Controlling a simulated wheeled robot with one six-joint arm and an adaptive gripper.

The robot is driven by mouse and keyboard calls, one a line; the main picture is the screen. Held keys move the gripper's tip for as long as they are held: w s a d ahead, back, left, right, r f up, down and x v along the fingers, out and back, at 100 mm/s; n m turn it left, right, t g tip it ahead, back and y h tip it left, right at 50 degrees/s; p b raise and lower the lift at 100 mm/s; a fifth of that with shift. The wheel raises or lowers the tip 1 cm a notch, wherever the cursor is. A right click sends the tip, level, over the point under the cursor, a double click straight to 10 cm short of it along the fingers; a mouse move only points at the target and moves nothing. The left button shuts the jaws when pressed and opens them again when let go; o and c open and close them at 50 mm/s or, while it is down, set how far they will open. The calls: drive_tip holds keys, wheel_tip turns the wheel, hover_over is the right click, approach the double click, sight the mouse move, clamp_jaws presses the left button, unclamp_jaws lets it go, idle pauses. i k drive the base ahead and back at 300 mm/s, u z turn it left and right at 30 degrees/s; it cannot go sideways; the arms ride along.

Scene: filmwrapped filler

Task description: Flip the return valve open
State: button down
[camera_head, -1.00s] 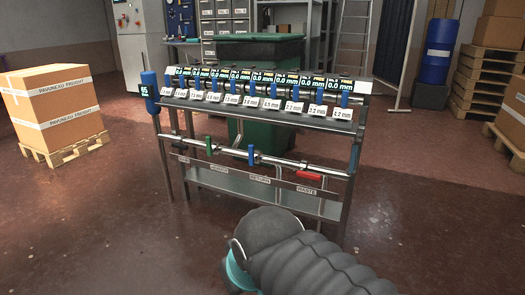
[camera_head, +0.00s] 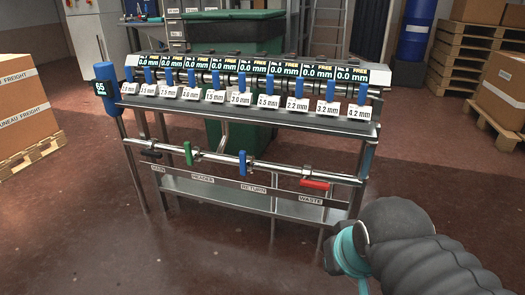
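The return valve is the blue handle (camera_head: 242,163) on the lower horizontal pipe of the metal bench, above the label RETURN (camera_head: 254,189). Its handle hangs vertically, across the pipe. To its left are a green handle (camera_head: 188,153) above HEADER and a dark handle (camera_head: 150,154) near another label. To its right a red handle (camera_head: 314,184) lies along the pipe near WASTE. My arm's dark ribbed sleeve with a teal band is at the lower right. My gripper's fingers do not show.
The bench (camera_head: 250,118) carries a row of blue-handled valves with small displays and white tags. A blue cylinder (camera_head: 106,88) on a post stands at its left end. A green bin (camera_head: 240,40) is behind. A boxed pallet (camera_head: 25,115) stands left. The floor in front is clear.

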sight(244, 167)
drive_tip(key=u, duration=0.25)
drive_tip(key=i, duration=1)
drive_tip(key=u, duration=0.75)
